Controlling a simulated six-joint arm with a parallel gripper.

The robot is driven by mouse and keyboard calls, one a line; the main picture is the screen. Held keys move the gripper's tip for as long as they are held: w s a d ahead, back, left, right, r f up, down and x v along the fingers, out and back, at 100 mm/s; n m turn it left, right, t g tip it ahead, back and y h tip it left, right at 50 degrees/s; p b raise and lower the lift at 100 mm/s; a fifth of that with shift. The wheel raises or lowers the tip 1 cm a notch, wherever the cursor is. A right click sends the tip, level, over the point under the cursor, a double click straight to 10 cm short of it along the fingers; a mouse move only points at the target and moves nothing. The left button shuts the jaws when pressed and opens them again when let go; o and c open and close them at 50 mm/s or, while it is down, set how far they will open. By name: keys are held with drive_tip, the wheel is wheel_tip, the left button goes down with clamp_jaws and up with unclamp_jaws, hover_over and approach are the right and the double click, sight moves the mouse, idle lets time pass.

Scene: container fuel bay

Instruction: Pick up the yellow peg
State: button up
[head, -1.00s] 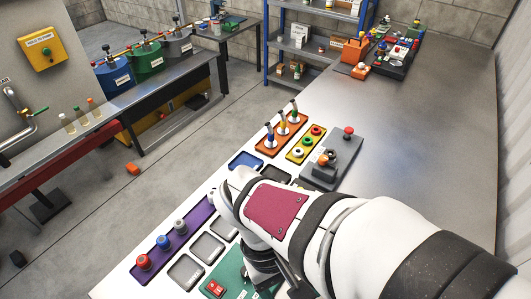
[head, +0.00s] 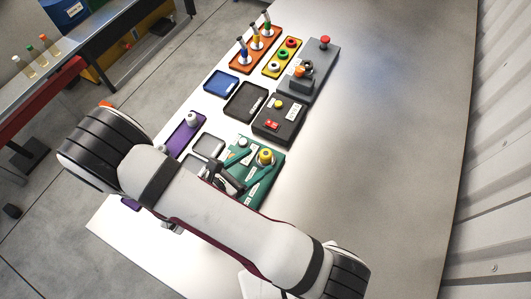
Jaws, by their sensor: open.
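The yellow peg (head: 256,37) stands upright in the middle of an orange tray (head: 242,65), between a blue-topped peg (head: 242,46) and a green-topped peg (head: 267,25). All three have pale lower parts. My gripper (head: 230,174) is partly hidden behind my arm. Its dark fingers show over the left side of a green board, well in front of the orange tray and apart from the peg. It is open, and I see nothing between its fingers.
A yellow tray (head: 269,71) with coloured rings and a grey block with a red button (head: 324,42) stand right of the pegs. A blue tray (head: 221,84), black box (head: 270,128) and green board (head: 273,185) lie nearer. The right tabletop is clear.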

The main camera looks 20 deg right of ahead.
sight(262, 158)
drive_tip(key=x, duration=0.4)
drive_tip(key=shift+d+r, duration=0.2)
drive_tip(key=shift+d, duration=0.15)
clamp_jaws()
